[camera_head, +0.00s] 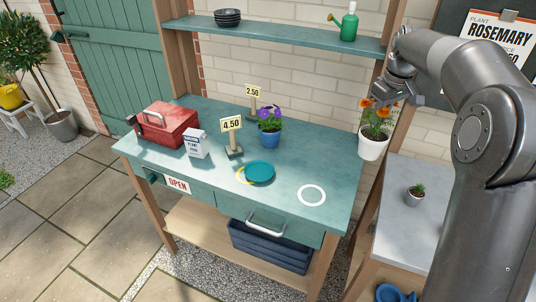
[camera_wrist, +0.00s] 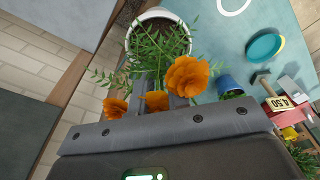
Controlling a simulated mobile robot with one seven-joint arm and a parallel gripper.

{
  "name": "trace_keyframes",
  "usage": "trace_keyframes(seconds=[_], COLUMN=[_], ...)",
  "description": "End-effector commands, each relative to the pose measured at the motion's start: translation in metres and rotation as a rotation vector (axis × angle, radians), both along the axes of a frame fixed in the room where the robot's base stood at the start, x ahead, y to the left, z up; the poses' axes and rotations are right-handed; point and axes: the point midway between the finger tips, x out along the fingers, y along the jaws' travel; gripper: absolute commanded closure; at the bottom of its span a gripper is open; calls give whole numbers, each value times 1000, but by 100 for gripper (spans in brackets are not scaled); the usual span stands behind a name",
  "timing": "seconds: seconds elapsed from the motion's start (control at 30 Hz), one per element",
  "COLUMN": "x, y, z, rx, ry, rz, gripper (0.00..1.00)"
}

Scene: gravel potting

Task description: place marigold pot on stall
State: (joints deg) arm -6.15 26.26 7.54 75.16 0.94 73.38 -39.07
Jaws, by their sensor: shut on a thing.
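The marigold pot (camera_head: 374,146) is a white pot with green leaves and orange flowers. It hangs in the air off the right edge of the teal stall (camera_head: 280,189). My gripper (camera_head: 387,99) is shut on the plant's upper part, above the pot. In the wrist view, the white pot (camera_wrist: 128,38) shows its soil, and the orange flowers (camera_wrist: 187,76) are by my gripper's fingers (camera_wrist: 168,98). The exact place of the grip is hidden by leaves and flowers. The stall top bears a white ring (camera_head: 312,195) at its front right, with nothing on it.
On the stall stand a blue pot with purple flowers (camera_head: 269,138), a teal saucer (camera_head: 260,172), price signs (camera_head: 232,125), a white box (camera_head: 196,144) and a red toolbox (camera_head: 166,126). A shelf (camera_head: 280,36) spans above.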

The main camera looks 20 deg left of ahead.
Motion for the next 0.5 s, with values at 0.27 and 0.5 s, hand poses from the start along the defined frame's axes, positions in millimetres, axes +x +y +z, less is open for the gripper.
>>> trace_keyframes(seconds=[0.27,0.5], x=[-2,5], y=[27,67], z=[-4,-28], rx=[1,1], ry=[0,0], rz=[5,7], gripper=[100,100])
